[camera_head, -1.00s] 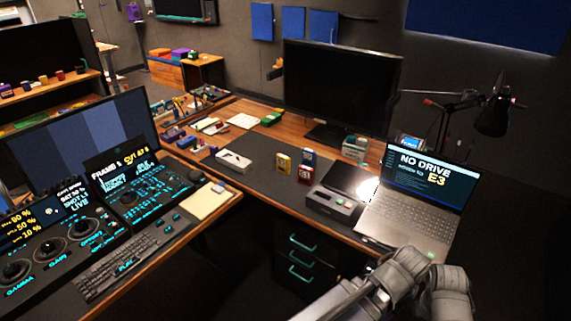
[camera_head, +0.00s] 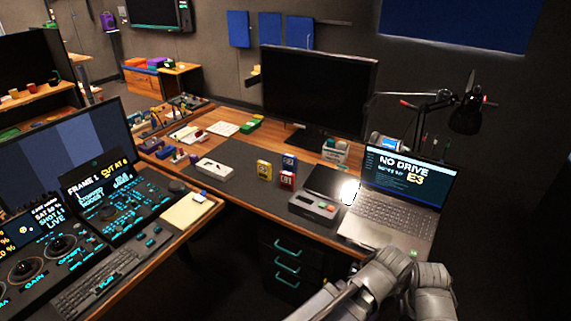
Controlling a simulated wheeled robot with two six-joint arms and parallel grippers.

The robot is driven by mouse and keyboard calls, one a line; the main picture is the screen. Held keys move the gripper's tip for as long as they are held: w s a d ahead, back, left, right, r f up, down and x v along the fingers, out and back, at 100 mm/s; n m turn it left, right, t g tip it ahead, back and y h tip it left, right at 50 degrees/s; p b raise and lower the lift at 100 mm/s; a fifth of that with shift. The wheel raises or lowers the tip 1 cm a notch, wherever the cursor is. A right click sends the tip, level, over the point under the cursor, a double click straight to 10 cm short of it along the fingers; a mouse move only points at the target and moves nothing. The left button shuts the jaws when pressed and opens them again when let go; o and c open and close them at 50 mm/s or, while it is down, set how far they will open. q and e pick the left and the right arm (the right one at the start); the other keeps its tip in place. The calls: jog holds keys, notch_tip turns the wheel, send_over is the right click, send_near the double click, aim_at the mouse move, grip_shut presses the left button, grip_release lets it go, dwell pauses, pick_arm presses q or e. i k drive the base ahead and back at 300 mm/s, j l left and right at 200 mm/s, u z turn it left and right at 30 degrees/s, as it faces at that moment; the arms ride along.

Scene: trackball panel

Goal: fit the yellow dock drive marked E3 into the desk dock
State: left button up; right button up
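A small yellow drive (camera_head: 264,170) stands upright on the dark desk mat, left of a red drive (camera_head: 287,180) and a blue drive (camera_head: 289,162). Its marking is too small to read. The desk dock (camera_head: 313,206), a low grey box with a dark top, sits to the right of the drives near the desk's front edge. The laptop (camera_head: 405,195) beside it reads "NO DRIVE" and "E3". Grey links of my own arm show at the bottom right, in front of the desk. I see no fingertips of either gripper.
A large dark monitor (camera_head: 319,91) stands behind the drives. A white box (camera_head: 213,169) lies left of them on the mat. A desk lamp (camera_head: 467,113) stands at the back right. A control desk with a keyboard (camera_head: 110,270) fills the left. The mat before the drives is clear.

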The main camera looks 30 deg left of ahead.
aim_at(305, 205)
jog(key=u, duration=1.25)
